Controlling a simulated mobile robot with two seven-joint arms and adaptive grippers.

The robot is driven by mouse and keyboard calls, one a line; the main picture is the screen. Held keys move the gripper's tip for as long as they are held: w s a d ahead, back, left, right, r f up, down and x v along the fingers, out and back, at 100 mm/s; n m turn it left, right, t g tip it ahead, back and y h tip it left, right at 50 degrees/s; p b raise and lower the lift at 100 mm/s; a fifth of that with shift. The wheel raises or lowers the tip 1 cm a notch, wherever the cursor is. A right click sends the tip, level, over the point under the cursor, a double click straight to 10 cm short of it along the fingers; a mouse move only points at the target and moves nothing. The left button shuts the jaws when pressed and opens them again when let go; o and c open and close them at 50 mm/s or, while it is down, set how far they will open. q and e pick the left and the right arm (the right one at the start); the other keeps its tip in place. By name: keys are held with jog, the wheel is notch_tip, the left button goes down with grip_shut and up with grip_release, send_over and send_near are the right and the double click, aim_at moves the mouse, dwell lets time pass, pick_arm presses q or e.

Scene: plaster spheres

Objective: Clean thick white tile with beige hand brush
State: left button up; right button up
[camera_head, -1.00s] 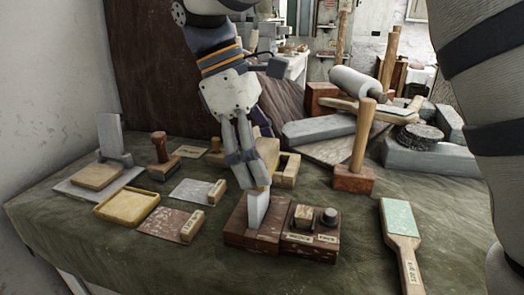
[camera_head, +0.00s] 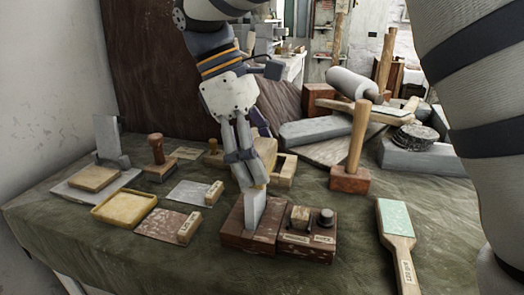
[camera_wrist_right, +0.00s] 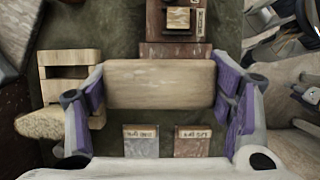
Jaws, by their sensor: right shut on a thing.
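My right gripper (camera_head: 250,170) is shut on the beige hand brush (camera_wrist_right: 160,84), a pale block that spans between its fingers in the wrist view. In the head view the fingers hide most of the brush. The thick white tile (camera_head: 256,209) stands upright on a speckled red-brown block (camera_head: 236,230), directly below the gripper. The brush is at the tile's upper end; I cannot tell whether they touch. The tile is hidden behind the brush in the wrist view. My left gripper is not in view.
A red-brown holder with small pieces (camera_head: 307,243) sits right of the tile. A wooden mallet (camera_head: 350,178), a green-topped paddle (camera_head: 395,218) and a yellow tray (camera_head: 124,222) lie around it. Labelled sample plates (camera_head: 169,223) are at left.

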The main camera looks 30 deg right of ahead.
jog(key=shift+s+a, duration=1.1)
jog(key=shift+a, duration=0.15)
jog(key=shift+w+d, duration=1.5)
jog(key=shift+d, duration=0.2)
jog(key=shift+s+a+r, duration=0.15)
jog(key=shift+s+a, duration=0.4)
jog(key=shift+s+a+f, duration=0.25)
jog(key=shift+s+a, duration=0.7)
jog(key=shift+a, duration=0.2)
jog(key=shift+w+d+r, duration=0.65)
jog(key=shift+w+d, duration=0.15)
jog(key=shift+d, duration=0.1)
jog(key=shift+r, duration=0.1)
jog(key=shift+r, duration=3.25)
